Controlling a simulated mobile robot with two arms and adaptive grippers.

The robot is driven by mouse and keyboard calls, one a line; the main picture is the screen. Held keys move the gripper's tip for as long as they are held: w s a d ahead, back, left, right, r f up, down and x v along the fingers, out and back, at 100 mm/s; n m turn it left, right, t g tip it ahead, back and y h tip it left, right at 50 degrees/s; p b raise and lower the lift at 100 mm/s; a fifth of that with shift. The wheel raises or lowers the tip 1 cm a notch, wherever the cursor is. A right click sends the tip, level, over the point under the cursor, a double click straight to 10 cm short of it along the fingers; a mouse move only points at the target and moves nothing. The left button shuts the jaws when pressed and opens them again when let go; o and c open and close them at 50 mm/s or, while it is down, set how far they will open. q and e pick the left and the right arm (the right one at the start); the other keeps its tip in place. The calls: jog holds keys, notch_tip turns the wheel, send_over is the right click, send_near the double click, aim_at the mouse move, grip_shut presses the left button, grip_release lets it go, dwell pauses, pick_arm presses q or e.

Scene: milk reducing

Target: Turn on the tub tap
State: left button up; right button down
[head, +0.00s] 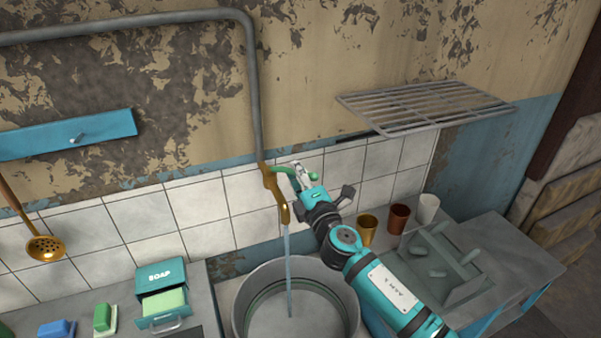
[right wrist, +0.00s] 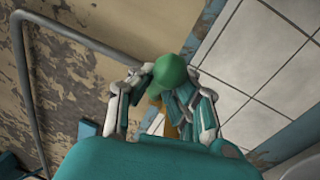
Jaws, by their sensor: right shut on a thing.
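The brass tap (head: 277,195) is fixed to the tiled wall at the end of a grey pipe. A stream of water (head: 288,265) runs from its spout into the round grey tub (head: 241,312) below. My right gripper (head: 300,172) is at the tap's green handle (head: 284,170) and shut on it. In the right wrist view the green knob of the handle (right wrist: 171,70) sits between the two fingers, with part of the brass tap (right wrist: 172,128) behind it. My left gripper is not in view.
A wire rack (head: 425,107) juts from the wall above my right arm. Three cups (head: 399,218) stand behind a grey dish rack (head: 440,265) at the right. A ladle (head: 45,248) hangs at the left.

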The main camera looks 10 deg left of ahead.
jog(key=shift+r, duration=0.15)
jog(key=c, duration=1.3)
grip_release()
jog(key=shift+s, duration=0.1)
jog(key=shift+s+d+f, duration=0.2)
jog(key=v, duration=1.1)
jog(key=shift+s, duration=0.2)
